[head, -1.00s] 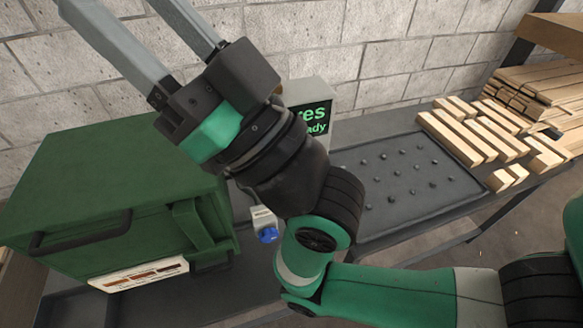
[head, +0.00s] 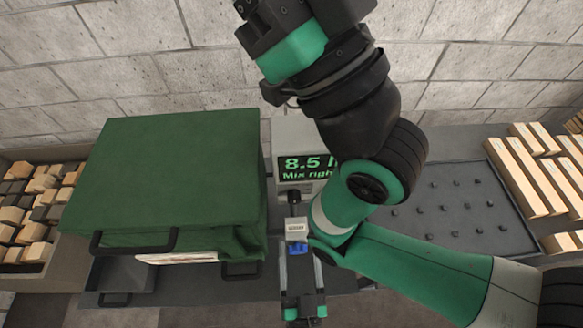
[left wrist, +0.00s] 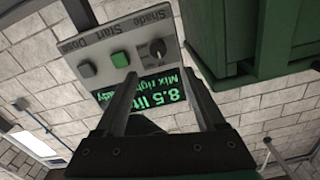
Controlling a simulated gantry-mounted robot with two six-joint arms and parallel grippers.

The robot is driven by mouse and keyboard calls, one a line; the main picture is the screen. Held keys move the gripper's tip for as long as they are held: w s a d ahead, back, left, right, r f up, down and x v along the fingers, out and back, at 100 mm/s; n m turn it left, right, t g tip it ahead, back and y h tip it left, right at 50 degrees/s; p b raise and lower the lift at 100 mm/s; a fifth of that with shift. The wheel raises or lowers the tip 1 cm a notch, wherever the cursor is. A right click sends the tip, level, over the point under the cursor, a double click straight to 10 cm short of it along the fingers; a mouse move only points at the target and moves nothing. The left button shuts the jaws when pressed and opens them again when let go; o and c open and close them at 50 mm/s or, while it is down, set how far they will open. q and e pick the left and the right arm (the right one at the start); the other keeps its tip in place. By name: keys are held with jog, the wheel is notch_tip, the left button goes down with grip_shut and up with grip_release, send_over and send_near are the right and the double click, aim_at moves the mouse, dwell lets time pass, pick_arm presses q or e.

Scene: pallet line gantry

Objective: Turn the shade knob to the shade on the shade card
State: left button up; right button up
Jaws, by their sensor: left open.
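The control panel (left wrist: 125,50) shows upside down in the left wrist view, with the dark round shade knob (left wrist: 157,47) and its pale pointer mark. The head view shows the panel's display box (head: 302,160), but the knob cannot be made out there. The shade card (head: 178,257) is a pale strip on the front of the green case, seen edge-on, its swatches hardly readable. My left gripper (head: 303,275) is open and empty below the panel; in the left wrist view its fingers (left wrist: 165,85) point towards the panel, apart from the knob. My right gripper's body (head: 300,40) is at the top, fingers out of frame.
The green case (head: 170,170) stands left of the panel. A blue-tipped part (head: 297,247) is below the display. A studded dark tray (head: 455,205) and wooden pieces (head: 525,175) lie right.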

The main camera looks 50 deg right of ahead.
aim_at(295, 202)
pick_arm(q)
jog(key=x, duration=0.3)
jog(key=b+x, duration=0.1)
jog(key=x, duration=0.6)
jog(key=shift+w+d+f, duration=0.15)
jog(key=shift+d+f, duration=0.15)
jog(key=shift+d, duration=0.05)
jog(key=shift+c, duration=0.4)
grip_shut()
